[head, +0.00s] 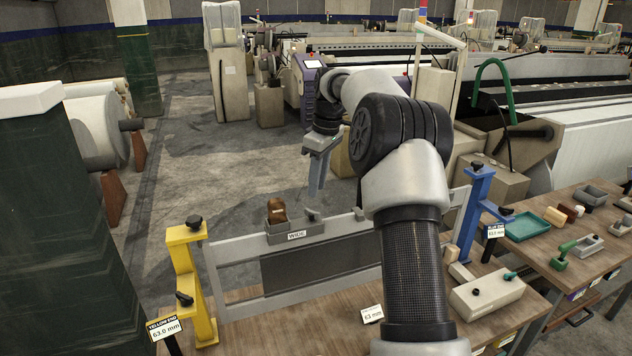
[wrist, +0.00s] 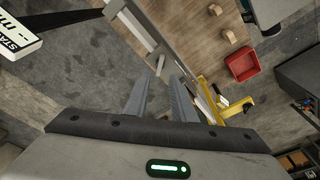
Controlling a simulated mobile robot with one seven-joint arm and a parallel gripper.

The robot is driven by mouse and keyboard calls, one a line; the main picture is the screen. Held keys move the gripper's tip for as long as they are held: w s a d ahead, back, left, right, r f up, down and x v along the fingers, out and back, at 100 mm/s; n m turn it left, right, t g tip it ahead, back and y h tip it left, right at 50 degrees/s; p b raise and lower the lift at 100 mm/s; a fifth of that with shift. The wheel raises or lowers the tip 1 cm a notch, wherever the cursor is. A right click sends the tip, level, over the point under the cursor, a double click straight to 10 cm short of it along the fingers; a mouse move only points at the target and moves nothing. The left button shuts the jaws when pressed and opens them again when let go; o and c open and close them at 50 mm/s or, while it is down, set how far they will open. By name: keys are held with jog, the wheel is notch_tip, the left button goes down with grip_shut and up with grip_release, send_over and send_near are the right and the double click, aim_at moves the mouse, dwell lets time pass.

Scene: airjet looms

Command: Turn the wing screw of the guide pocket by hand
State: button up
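My gripper (head: 316,188) hangs pointing down above the top rail of a grey frame (head: 225,255), right of a small grey tray (head: 290,235) with a brown piece in it. In the wrist view my gripper (wrist: 160,78) has its two fingers apart with nothing held between them. Black knobs show on the yellow stand (head: 190,280) and the blue stand (head: 475,205) at the frame's ends. I cannot tell which part is the guide pocket's wing screw.
The frame stands on a wooden bench (head: 345,325). A pale block (head: 487,292) lies at the bench's right. A side table holds a teal tray (head: 528,226) and small parts. The wrist view shows a red bin (wrist: 242,65). Open floor lies behind the frame.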

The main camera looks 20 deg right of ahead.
aim_at(313, 211)
jog(key=f+b, duration=0.1)
jog(key=f, duration=0.4)
jog(key=f+b, duration=0.1)
jog(key=f, duration=0.1)
jog(key=shift+w+a+f+b, duration=0.2)
jog(key=shift+w+a+b, duration=0.1)
jog(key=shift+w+a, duration=0.1)
jog(key=shift+r, duration=0.15)
jog(key=shift+p, duration=0.3)
grip_shut()
